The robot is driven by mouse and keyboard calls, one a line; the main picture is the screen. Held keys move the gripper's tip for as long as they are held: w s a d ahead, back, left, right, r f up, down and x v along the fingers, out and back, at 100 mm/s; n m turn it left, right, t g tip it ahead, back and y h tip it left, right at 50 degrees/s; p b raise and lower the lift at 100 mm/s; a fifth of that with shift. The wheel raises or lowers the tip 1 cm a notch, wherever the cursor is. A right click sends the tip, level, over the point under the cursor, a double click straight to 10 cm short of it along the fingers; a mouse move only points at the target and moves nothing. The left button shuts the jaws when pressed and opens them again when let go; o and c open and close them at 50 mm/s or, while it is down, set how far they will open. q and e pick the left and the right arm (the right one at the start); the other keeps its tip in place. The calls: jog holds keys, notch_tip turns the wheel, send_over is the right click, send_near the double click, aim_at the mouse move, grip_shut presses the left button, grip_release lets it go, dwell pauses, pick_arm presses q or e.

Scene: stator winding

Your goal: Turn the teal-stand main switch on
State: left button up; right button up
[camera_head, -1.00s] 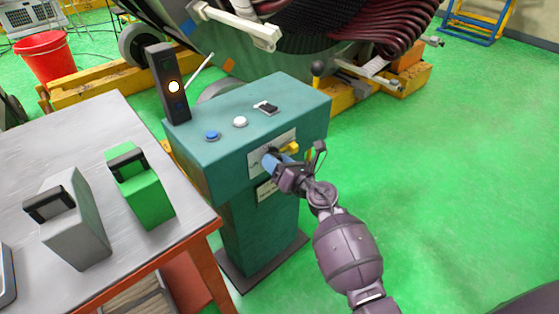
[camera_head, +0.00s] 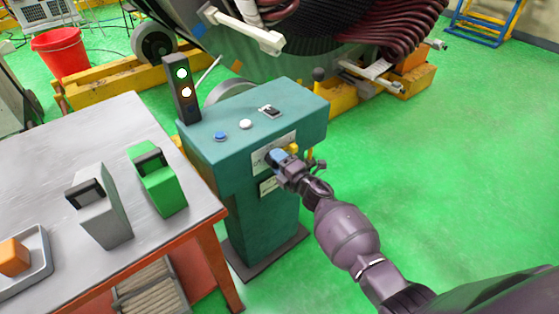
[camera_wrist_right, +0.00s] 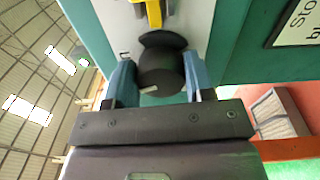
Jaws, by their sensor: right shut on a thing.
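The teal stand (camera_head: 225,160) stands right of the table, with a white plate on its front face. In the right wrist view, a black round main switch knob (camera_wrist_right: 162,72) with a white mark sits on that plate. My right gripper (camera_head: 280,160) is at the stand's front. Its blue fingers (camera_wrist_right: 160,85) are on either side of the knob and shut on it. My left gripper is not in view.
A yellow part (camera_wrist_right: 153,12) sits just beside the knob on the plate. The grey table (camera_head: 130,215) at left holds a grey block (camera_head: 103,210), a green block (camera_head: 160,180) and a tray (camera_head: 38,255) with an orange piece. The green floor at right is clear.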

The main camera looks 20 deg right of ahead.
jog(key=m, duration=0.2)
jog(key=shift+m+p, duration=0.3)
jog(key=shift+p, duration=0.05)
jog(key=shift+m, duration=0.4)
jog(key=shift+f, duration=0.1)
jog(key=o, duration=0.9)
jog(key=shift+s, duration=0.1)
